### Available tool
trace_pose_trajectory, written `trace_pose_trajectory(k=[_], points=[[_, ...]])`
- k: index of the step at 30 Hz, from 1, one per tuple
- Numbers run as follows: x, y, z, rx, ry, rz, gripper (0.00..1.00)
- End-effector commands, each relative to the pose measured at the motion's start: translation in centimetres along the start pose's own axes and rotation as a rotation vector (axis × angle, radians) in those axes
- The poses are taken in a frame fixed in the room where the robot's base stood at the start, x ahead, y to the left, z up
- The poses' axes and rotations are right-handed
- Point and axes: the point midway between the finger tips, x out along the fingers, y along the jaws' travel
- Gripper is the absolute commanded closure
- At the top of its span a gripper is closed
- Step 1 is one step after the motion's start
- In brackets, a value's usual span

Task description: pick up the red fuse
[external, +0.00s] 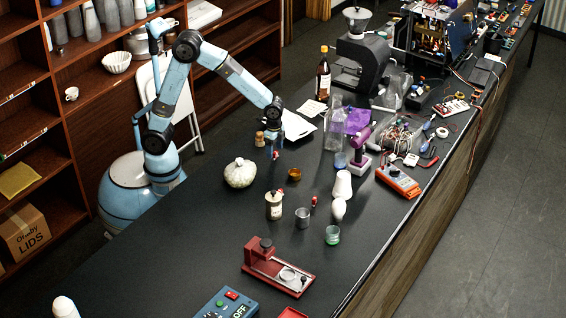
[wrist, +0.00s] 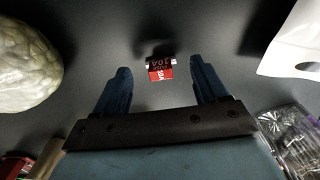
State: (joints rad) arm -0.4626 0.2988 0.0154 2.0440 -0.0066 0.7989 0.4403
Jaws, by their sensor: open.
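The red fuse (wrist: 159,68) lies on the dark counter in the wrist view, with metal ends and a dark band with print on it. It sits a little beyond and between the fingertips of my gripper (wrist: 158,82), which is open and empty. The fuse appears apart from both fingers. In the external view my gripper (external: 274,147) points down over the counter, between the white pumpkin-shaped object and the papers. A small red spot shows at its tip there, too small to tell clearly.
The pale pumpkin-shaped object (external: 240,173) stands near my gripper and shows at left in the wrist view (wrist: 28,65). White paper (external: 298,126) lies on the other side. A small brown-topped jar (external: 259,139), an amber cup (external: 294,174) and a clear bottle (external: 334,130) stand close by.

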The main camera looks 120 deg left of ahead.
Motion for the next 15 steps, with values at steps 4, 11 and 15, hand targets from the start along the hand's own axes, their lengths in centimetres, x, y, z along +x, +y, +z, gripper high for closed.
trace_pose_trajectory(k=[4, 11, 15], points=[[1.9, 0.0, -0.1, 0.000, -0.002, 0.001, 0.28], [2.6, 0.0, -0.1, 0.000, 0.000, 0.000, 0.28], [2.6, 0.0, -0.1, 0.000, 0.000, 0.000, 0.29]])
